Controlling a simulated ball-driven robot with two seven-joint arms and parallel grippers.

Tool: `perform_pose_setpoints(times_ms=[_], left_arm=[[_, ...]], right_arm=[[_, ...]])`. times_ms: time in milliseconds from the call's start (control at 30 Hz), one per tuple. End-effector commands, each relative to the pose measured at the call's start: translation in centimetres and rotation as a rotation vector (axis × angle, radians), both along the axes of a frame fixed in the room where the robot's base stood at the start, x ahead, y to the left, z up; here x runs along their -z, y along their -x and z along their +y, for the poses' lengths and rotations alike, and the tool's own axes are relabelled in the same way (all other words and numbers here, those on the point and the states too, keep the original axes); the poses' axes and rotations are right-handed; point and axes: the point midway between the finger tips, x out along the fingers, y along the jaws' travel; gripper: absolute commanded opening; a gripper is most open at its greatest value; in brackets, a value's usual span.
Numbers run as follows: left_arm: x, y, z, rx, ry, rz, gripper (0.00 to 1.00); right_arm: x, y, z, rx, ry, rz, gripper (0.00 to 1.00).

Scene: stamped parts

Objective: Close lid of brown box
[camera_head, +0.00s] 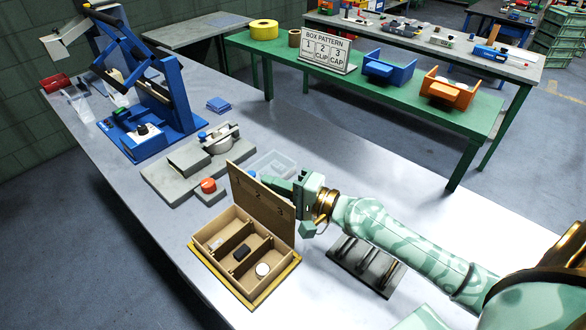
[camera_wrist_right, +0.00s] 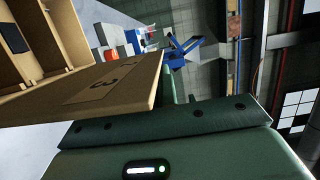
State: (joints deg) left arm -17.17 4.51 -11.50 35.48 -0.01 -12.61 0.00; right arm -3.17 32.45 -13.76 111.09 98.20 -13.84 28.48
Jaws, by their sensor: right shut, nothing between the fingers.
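The brown box (camera_head: 226,273) sits on the grey table with its lid (camera_head: 258,204) standing raised, tilted up from the far-right side. The box has three compartments: a small pale piece lies in the left one, a black block (camera_head: 242,252) in the middle, a white round cap (camera_head: 262,269) in the right. My right gripper (camera_head: 277,185) is shut and empty at the outer, back side of the lid, its fingertips partly hidden by the lid. In the right wrist view the lid (camera_wrist_right: 112,82) lies close against the green gripper; contact is hard to tell. My left gripper is out of view.
A yellow mat (camera_head: 273,288) lies under the box. A dark rack with rods (camera_head: 366,265) stands right of it. A blue press (camera_head: 165,105) is farther left.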

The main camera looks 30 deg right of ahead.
Motion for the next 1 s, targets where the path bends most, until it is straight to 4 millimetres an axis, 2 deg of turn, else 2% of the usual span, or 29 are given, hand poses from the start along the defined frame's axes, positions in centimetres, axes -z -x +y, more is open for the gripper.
perform_pose_setpoints(times_ms=[33, 433, 533, 1000], left_arm=[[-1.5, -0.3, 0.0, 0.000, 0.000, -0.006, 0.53], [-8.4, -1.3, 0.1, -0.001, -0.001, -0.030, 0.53], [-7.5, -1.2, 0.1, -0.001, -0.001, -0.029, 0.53], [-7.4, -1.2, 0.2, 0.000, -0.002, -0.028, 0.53]], right_arm=[[-1.0, 0.3, 0.7, -0.002, 0.040, -0.016, 0.00], [-0.6, 2.1, 6.1, 0.000, 0.394, -0.138, 0.00], [0.3, 2.0, 5.9, 0.000, 0.399, -0.139, 0.00], [0.3, 2.0, 5.8, 0.000, 0.395, -0.138, 0.00]])
